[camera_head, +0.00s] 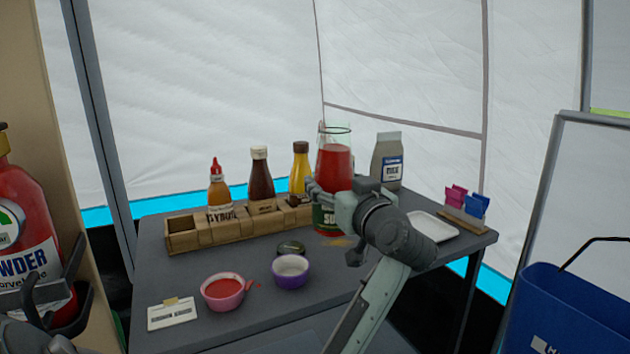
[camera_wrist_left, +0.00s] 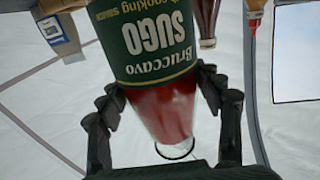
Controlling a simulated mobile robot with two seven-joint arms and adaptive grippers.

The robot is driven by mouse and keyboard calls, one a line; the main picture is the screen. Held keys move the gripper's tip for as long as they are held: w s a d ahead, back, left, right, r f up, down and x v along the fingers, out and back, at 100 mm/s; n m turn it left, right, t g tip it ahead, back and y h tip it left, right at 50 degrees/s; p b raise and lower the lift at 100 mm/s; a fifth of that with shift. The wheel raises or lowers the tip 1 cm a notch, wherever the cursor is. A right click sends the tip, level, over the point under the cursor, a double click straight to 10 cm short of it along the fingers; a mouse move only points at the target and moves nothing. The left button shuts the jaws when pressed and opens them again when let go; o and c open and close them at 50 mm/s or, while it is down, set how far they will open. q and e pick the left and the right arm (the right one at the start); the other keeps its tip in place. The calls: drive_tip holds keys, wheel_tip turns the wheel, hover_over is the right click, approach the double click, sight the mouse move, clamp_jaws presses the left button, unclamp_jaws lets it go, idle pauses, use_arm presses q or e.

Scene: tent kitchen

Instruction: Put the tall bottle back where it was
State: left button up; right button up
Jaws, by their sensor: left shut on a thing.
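The tall bottle (camera_head: 334,165) of red sauce has a clear glass top and a green label reading SUGO. It stands upright in the head view, just right of the wooden rack (camera_head: 228,232). My left gripper (camera_head: 328,192) is shut on it, with a finger on each side of the red glass in the left wrist view (camera_wrist_left: 163,105). The label (camera_wrist_left: 150,40) appears upside down there. I cannot tell if the base touches the table. The rack holds an orange bottle (camera_head: 219,190), a brown bottle (camera_head: 261,176) and a yellow bottle (camera_head: 300,168). Its left end looks empty.
A pink bowl (camera_head: 222,291), purple bowl (camera_head: 290,272) and dark lid (camera_head: 290,247) are in front.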

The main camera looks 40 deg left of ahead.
use_arm(q)
drive_tip(key=w+d+f+b, duration=0.1)
drive_tip(key=w+f, duration=0.3)
drive_tip(key=f, duration=0.2)
drive_tip(key=shift+d+f, duration=0.2)
drive_tip(key=shift+d, duration=0.2)
use_arm(e)
drive_tip(key=v, duration=0.4)
drive_tip(key=shift+w+d+r, duration=0.1)
drive_tip(key=shift+w+d, duration=0.1)
drive_tip(key=shift+w, duration=0.05)
use_arm(q)
drive_tip(key=shift+w, duration=0.1)
drive_tip(key=shift+f, duration=0.1)
drive_tip(key=o, duration=1.9)
drive_tip(key=shift+f, duration=0.15)
drive_tip(key=shift+c, duration=0.2)
use_arm(e)
drive_tip(key=shift+f, duration=0.5)
drive_tip(key=shift+w+r, duration=0.1)
drive_tip(key=shift+w, duration=0.05)
use_arm(q)
drive_tip(key=shift+b, duration=0.3)
